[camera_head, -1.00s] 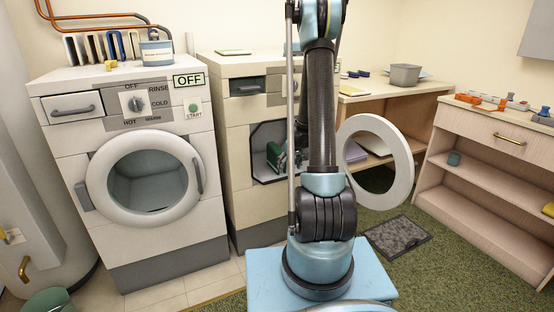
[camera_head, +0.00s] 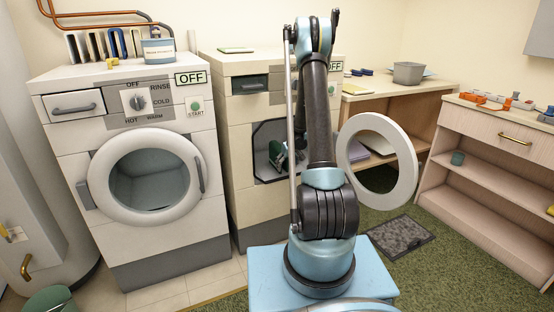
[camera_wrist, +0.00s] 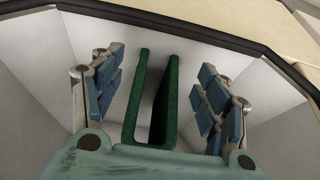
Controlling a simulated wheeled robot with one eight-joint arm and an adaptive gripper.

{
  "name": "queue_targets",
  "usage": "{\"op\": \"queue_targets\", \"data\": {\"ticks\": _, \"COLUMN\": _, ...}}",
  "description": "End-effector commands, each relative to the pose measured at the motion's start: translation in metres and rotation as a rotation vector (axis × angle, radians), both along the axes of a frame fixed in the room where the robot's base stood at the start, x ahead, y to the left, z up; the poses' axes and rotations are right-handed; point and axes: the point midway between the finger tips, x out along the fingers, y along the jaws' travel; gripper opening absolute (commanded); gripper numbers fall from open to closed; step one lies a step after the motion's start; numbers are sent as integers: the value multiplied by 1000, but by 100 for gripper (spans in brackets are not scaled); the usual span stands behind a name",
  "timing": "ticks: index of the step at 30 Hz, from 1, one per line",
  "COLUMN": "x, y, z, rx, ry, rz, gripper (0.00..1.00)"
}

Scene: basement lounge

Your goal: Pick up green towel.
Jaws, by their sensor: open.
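The green towel (camera_wrist: 171,100) stands as a folded U shape in the wrist view, inside a pale opening with angled walls. My gripper (camera_wrist: 160,90) is open, with one blue-padded finger on each side of the towel. Gaps show between the fingers and the towel, so it is not gripped. In the head view, a small green patch shows inside the open door hole of the right washing machine (camera_head: 239,180).
The right machine's round door (camera_head: 402,170) hangs open to the right of my arm. A closed washing machine (camera_head: 75,160) stands at left. A wooden shelf unit (camera_head: 485,150) stands at right. A grey mat (camera_head: 401,236) lies on the green carpet.

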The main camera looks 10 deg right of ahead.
Motion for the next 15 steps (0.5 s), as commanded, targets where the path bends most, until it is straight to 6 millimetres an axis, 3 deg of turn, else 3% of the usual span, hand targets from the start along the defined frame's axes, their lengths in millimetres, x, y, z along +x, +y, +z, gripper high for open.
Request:
{"op": "queue_targets", "data": {"ticks": 8, "x": 14, "y": 5, "z": 0, "rx": 0, "ry": 0, "rz": 1, "gripper": 68}}
{"op": "queue_targets", "data": {"ticks": 15, "x": 48, "y": 16, "z": 0, "rx": 1, "ry": 0, "rz": 0, "gripper": 68}}
